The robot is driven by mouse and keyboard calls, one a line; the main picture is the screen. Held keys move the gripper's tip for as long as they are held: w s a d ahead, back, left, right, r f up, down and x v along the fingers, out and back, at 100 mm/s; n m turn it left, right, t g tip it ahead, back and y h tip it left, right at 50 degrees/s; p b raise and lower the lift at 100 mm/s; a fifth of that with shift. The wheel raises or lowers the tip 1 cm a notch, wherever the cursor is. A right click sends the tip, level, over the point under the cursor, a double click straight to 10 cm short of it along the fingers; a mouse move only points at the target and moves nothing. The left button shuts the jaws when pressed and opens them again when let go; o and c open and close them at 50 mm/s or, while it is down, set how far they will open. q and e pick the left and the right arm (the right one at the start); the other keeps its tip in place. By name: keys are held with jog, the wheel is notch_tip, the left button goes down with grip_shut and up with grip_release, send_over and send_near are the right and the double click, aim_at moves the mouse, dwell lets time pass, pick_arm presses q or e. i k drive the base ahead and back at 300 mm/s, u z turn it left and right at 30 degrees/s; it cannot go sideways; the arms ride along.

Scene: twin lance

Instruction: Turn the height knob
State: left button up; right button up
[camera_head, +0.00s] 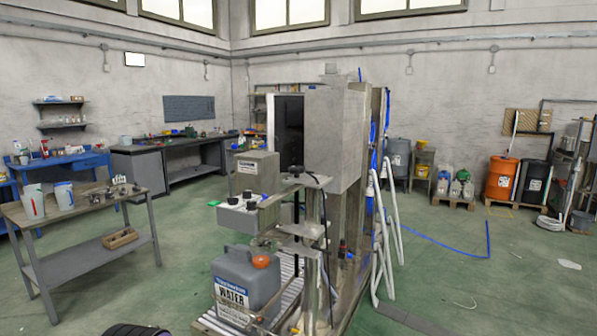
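A machine with a tall metal cabinet (335,135) stands in the middle of the view. Another black knob-like part (296,170) sits on a bracket to the right of the box. The labels are too small to read, so I cannot tell which of these is the height knob. Neither of my grippers shows in this view, and nothing is seen touching the knobs.
A grey water canister (240,280) with an orange cap stands below the control box. A metal table (95,250) with white containers is at the left. Green floor is open between table and machine.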

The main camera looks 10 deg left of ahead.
aim_at(296, 170)
jog(key=z, duration=1.6)
jog(key=i, duration=1.25)
jog(key=u, duration=1.35)
